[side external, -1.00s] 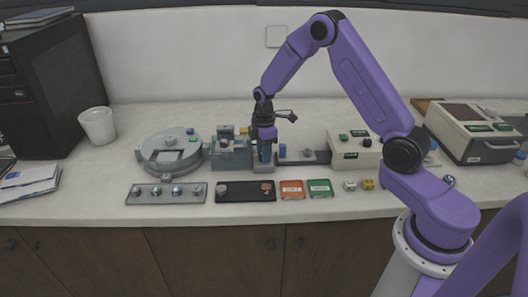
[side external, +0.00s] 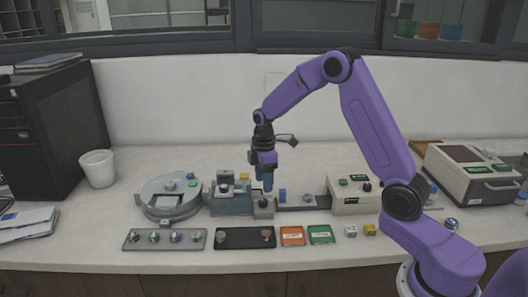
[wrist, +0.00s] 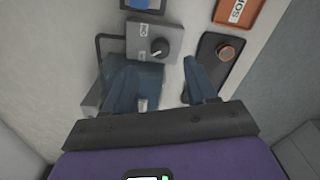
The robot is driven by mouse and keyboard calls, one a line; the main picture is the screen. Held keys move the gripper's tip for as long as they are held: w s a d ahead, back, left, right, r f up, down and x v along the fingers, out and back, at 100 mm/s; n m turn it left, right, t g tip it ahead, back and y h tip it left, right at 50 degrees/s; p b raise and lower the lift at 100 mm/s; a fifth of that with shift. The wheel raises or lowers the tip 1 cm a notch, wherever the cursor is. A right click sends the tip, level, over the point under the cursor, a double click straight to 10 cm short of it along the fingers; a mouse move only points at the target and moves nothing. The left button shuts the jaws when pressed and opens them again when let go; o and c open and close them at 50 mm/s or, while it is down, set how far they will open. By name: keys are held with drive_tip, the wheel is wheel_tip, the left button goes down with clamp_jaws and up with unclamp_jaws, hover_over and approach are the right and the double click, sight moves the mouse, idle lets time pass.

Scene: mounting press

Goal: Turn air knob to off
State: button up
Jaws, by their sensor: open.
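The air knob is a small black dial (wrist: 158,47) on a grey box; in the wrist view a white label (wrist: 143,28) sits beside it. A pale mark shows on the dial, but I cannot tell its setting surely. In the side view the grey box (side external: 263,209) stands at the bench's middle, its dark knob on top. My gripper (side external: 266,187) points down just above this box, apart from it. In the wrist view the two blue fingers of my gripper (wrist: 157,63) are spread, with nothing held between them, and the dial lies just beyond their tips.
A blue-grey vise-like fixture (side external: 230,203) stands left of the box, and a round grey press (side external: 170,208) farther left. A black tray (side external: 245,243) with a copper disc (wrist: 228,53), an orange card (side external: 292,236) and a green card (side external: 321,234) lie in front. A beige control box (side external: 352,203) is right.

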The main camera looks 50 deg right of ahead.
wheel_tip(320, 180, up, 10)
drive_tip(key=shift+r, duration=0.15)
idle(0.4)
drive_tip(key=s+a+r, duration=0.1)
drive_tip(key=s+a, duration=1.1)
drive_tip(key=s, duration=0.4)
drive_tip(key=s+d+f, duration=0.1)
drive_tip(key=s+f, duration=0.1)
drive_tip(key=s, duration=1.7)
drive_tip(key=shift+s+f, duration=0.25)
drive_tip(key=shift+f, duration=0.05)
drive_tip(key=shift+d, duration=0.1)
